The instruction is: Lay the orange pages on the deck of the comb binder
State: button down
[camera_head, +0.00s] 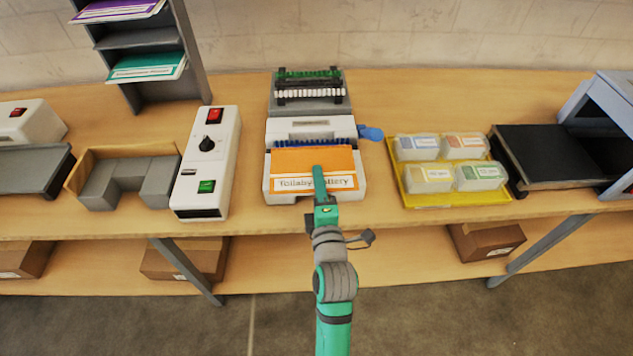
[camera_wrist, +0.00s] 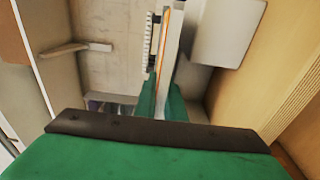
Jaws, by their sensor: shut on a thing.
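The orange pages (camera_head: 315,161), with a white label strip at the near edge, are over the deck of the comb binder (camera_head: 274,187) in the head view. My gripper (camera_head: 320,178) is shut on the near edge of the pages. In the wrist view the pages (camera_wrist: 164,52) show edge-on between the green fingers (camera_wrist: 162,100). The binder's white front, blue-toothed row and blue side handle (camera_head: 371,133) show around and behind the pages. I cannot tell whether the pages touch the deck.
A white control box (camera_head: 205,165) with red and green switches stands left of the binder. A yellow tray (camera_head: 458,182) with several small boxes is to the right, beside a black-topped laminator (camera_head: 545,155). A grey rack (camera_head: 143,38) stands at the back left.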

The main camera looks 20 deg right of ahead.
jog(key=shift+s+f, duration=0.1)
jog(key=shift+f, duration=0.85)
jog(key=shift+s+d+f, duration=0.1)
jog(key=shift+d, duration=0.1)
jog(key=c, duration=1.8)
grip_release()
jog(key=shift+f, duration=0.1)
jog(key=shift+c, duration=0.2)
jog(key=shift+a, duration=0.1)
